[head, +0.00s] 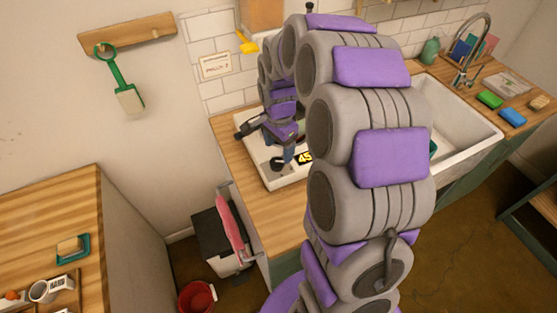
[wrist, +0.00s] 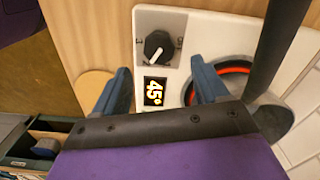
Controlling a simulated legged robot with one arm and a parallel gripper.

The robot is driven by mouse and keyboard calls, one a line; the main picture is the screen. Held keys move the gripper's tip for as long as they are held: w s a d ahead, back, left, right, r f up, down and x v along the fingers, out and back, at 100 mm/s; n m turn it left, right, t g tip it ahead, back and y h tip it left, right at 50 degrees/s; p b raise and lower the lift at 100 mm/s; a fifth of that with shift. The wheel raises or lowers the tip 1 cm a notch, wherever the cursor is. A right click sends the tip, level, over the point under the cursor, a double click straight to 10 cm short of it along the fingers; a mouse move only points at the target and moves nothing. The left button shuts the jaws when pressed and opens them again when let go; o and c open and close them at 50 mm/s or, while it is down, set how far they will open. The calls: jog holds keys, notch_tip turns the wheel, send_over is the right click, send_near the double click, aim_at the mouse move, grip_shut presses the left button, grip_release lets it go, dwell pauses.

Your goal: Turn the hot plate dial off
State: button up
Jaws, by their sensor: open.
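The hot plate (head: 270,173) is a white unit on the wooden counter, partly hidden behind my arm in the head view. In the wrist view its black dial (wrist: 158,46) with a white pointer line sits on a grey panel. A display (wrist: 155,91) below the dial reads 45°. A round heating plate (wrist: 230,75) with a glowing orange-red ring lies to the right, partly covered by my gripper. My gripper (wrist: 165,82) is open and empty, its two blue fingers apart. The dial lies beyond the fingertips and between their lines, not touched.
The wooden counter (head: 250,212) runs to a white sink (head: 462,130) with a tap. A pink towel (head: 230,228) hangs at the counter front. A red bucket (head: 197,297) stands on the floor. Another wooden table (head: 60,215) is at the left.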

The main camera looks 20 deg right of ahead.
aim_at(277, 161)
jog(key=f, duration=0.3)
jog(key=a+f+b, duration=0.1)
jog(key=f, duration=0.1)
jog(key=shift+f, duration=0.2)
jog(key=shift+d, duration=0.3)
jog(key=shift+c, duration=0.9)
jog(key=shift+a, duration=0.1)
jog(key=c, duration=0.9)
jog(key=shift+o, duration=0.2)
